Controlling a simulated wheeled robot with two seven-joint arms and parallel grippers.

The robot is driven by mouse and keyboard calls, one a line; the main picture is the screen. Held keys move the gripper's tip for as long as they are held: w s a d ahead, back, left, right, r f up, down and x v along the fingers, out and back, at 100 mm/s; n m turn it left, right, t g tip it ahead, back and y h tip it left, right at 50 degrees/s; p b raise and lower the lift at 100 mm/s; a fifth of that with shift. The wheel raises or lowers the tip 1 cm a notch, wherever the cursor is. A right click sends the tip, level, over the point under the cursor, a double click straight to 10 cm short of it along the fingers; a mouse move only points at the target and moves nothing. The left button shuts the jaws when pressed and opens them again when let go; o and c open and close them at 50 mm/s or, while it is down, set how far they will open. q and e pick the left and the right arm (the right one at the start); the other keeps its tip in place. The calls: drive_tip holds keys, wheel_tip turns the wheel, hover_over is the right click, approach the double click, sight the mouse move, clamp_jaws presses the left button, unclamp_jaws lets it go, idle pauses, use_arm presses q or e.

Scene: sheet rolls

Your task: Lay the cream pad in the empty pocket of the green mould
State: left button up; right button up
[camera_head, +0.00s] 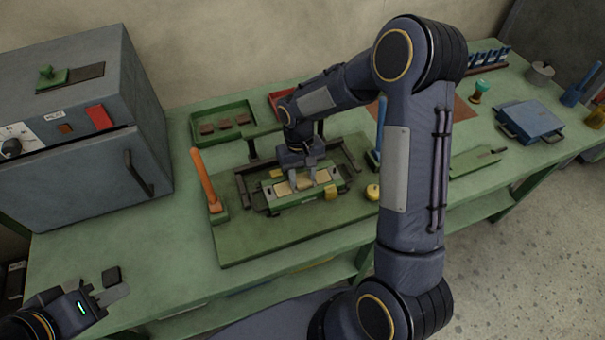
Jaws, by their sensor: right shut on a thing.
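The green mould (310,196) sits in a dark frame on the green board in the middle of the bench. Cream pieces show along its top, one at its left part (282,189) and one at its right part (323,176). My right gripper (303,179) points down at the middle of the mould, shut on a cream pad (303,184) between its grey fingers. The pad is at or just above the mould; I cannot tell whether it touches the pocket. My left gripper (112,287) is low at the left, away from the mould; its jaw state is unclear.
An orange-handled lever (205,180) stands left of the mould, and a small yellow knob (373,192) at its right. A green tray (224,125) with brown pieces lies behind. A grey oven (75,130) fills the left; a blue press (530,120) stands right.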

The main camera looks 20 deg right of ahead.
drive_tip(key=shift+s+f, duration=0.15)
drive_tip(key=shift+f, duration=0.15)
